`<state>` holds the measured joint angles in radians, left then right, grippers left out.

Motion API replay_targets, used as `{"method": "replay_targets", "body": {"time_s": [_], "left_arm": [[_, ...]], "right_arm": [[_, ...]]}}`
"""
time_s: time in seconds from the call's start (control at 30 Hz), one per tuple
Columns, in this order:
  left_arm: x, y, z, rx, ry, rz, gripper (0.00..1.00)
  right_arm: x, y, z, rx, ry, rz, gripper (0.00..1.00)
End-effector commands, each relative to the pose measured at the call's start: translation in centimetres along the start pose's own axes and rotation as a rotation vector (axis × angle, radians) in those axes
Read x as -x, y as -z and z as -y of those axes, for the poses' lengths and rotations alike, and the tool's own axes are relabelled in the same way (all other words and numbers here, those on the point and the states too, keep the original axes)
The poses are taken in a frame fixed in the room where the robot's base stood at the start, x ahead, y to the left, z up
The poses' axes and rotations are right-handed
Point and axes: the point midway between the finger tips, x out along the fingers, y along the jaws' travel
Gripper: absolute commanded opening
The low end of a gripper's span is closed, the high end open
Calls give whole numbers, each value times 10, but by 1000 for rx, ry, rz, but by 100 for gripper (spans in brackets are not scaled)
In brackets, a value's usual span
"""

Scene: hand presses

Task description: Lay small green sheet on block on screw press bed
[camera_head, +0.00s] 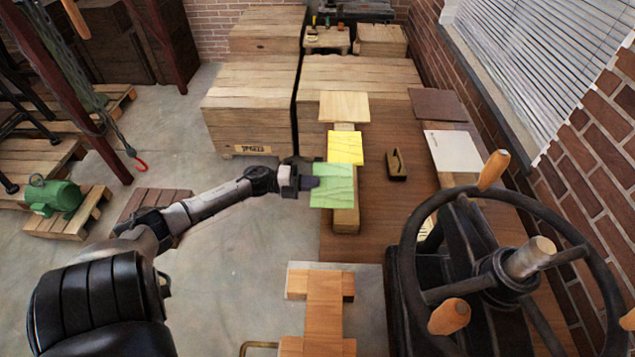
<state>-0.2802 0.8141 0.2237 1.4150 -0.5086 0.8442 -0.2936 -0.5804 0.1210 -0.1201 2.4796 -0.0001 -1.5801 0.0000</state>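The small green sheet (335,187) lies flat over a long wooden rest (346,221), with its left part overhanging the rest. My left gripper (311,183) reaches in from the left, and its dark fingertip overlaps the sheet's left edge. Whether the fingers are closed on the sheet is too small to tell. The black screw press (470,255) stands at the lower right under a large handwheel with wooden knobs. Its bed is mostly hidden by the wheel and frame, and I cannot make out the block on it. My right gripper is not in view.
A yellow sheet (346,148) and a pale wood sheet (343,106) lie beyond the green one. A wooden brush-like tool (396,163), a white sheet (453,151) and a brown sheet (438,104) lie on the table (392,203). A wooden frame (323,309) stands in front. Crates stand behind.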

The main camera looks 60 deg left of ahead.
Motion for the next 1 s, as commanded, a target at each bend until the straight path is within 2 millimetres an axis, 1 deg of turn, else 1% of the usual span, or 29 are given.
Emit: {"method": "replay_targets", "body": {"time_s": [0.03, 0.3, 0.67, 1.0], "left_arm": [[4, 0, 3, 1, -2, 1, 0], [19, 0, 9, 2, -1, 0, 0], [31, 0, 11, 1, -1, 1, 0], [69, 0, 11, 2, -3, 2, 0]], "right_arm": [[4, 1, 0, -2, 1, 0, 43], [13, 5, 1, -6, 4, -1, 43], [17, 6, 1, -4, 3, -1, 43], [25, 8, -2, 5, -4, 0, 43]]}}
